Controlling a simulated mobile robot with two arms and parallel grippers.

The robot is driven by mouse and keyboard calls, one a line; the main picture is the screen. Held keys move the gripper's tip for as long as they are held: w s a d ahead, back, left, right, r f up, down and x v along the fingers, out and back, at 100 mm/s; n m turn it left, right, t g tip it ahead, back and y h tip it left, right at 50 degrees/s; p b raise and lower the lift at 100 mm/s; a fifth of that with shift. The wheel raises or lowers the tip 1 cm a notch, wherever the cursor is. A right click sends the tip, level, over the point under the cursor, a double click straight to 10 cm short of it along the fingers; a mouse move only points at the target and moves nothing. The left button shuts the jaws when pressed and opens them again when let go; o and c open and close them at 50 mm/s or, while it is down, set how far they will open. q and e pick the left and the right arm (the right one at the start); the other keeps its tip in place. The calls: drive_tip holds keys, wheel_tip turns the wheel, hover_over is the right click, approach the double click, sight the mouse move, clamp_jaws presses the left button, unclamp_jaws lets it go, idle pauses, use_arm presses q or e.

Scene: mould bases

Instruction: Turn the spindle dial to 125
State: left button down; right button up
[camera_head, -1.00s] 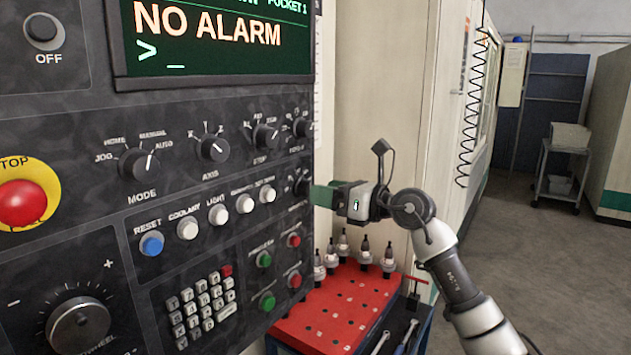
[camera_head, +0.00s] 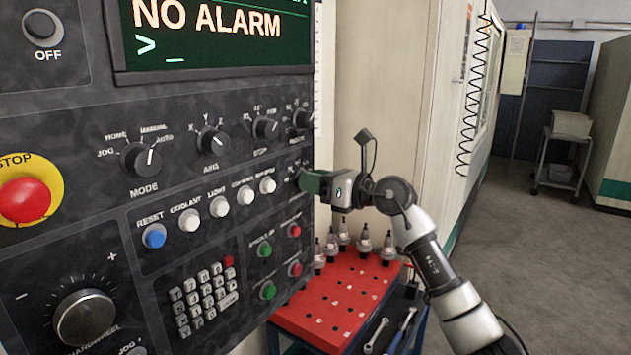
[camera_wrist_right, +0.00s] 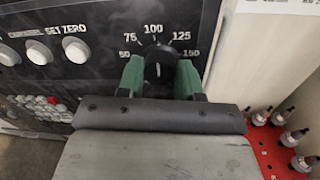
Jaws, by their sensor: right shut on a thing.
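The spindle dial (camera_wrist_right: 160,62) is a dark round knob on the machine's control panel, with the marks 50, 75, 100, 125 and 150 around it in the right wrist view. My right gripper (camera_wrist_right: 160,72) has its green fingers on either side of the knob and is shut on it. The fingers hide the knob's sides, and I cannot clearly read which mark its pointer faces. In the head view my right gripper (camera_head: 308,182) reaches the panel's right edge from the right and mostly covers the dial. My left gripper is not in view.
White buttons (camera_head: 242,197) sit just left of the dial, with more knobs (camera_head: 265,127) above. A red stop button (camera_head: 24,200) is at the far left. Below my right arm stands a red rack (camera_head: 335,305) with several tool holders (camera_head: 364,240). Open floor lies to the right.

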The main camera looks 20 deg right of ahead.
drive_tip(key=m+p, duration=0.7)
drive_tip(key=m, duration=0.1)
drive_tip(key=shift+p, duration=0.3)
drive_tip(key=shift+f+t, duration=0.1)
drive_tip(key=shift+t, duration=0.2)
idle(0.4)
drive_tip(key=o, duration=0.9)
drive_tip(key=shift+d, duration=0.1)
